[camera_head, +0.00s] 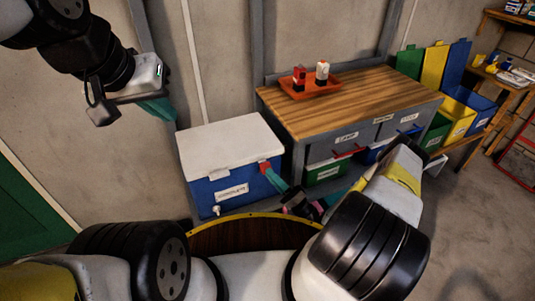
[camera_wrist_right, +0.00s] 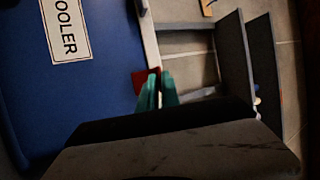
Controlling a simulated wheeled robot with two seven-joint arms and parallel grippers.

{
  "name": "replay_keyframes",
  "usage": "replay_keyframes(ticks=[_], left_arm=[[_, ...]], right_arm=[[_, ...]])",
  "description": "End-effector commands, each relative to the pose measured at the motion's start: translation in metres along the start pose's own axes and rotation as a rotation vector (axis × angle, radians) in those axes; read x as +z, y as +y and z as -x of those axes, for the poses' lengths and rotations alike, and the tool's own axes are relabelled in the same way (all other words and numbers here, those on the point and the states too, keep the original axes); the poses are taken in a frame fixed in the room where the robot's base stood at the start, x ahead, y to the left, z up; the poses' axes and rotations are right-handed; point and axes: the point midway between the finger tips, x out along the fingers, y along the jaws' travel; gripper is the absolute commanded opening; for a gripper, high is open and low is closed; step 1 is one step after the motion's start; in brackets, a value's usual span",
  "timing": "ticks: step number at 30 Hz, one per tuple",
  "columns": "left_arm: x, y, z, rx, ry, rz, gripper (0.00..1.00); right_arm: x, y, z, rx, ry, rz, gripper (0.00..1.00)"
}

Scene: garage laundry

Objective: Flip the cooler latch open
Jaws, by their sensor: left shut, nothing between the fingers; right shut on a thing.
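The cooler (camera_head: 208,190) has a blue body and a white lid, which lies closed on top. It stands on the floor against the wall. Its red latch (camera_head: 263,166) is at the right end of the front, just under the lid. In the right wrist view the red latch (camera_wrist_right: 140,81) is at the fingertips, partly hidden by them. My right gripper (camera_head: 273,177) has teal fingers and is shut on the latch; its tips also show in the right wrist view (camera_wrist_right: 158,84). My left gripper (camera_head: 160,109) is shut and empty, raised at the upper left, away from the cooler.
A wooden-topped workbench (camera_head: 370,95) with labelled drawers stands right of the cooler. It carries an orange tray (camera_head: 322,91) with two small containers. Several coloured bins (camera_head: 462,117) stand farther right. A white spigot (camera_head: 216,210) sticks out low on the cooler's front.

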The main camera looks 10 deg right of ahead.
Motion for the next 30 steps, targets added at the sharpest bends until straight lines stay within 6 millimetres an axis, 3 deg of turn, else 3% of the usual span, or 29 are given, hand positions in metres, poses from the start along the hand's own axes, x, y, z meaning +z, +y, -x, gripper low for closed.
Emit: replay_keyframes(ticks=[9,24,27,30], left_arm=[[0.0,0.0,0.0,0.0,0.0,0.0,0.0],[0.0,0.0,0.0,0.0,0.0,0.0,0.0],[0.0,0.0,0.0,0.0,0.0,0.0,0.0],[0.0,0.0,0.0,0.0,0.0,0.0,0.0]], right_arm=[[0.0024,0.0062,0.0051,-0.111,0.0,0.047,0.0],[0.0025,0.0068,0.0058,-0.13,-0.001,0.054,0.0],[0.0025,0.0067,0.0058,-0.13,-0.001,0.054,0.25],[0.0024,0.0067,0.0057,-0.13,-0.001,0.054,0.29]])
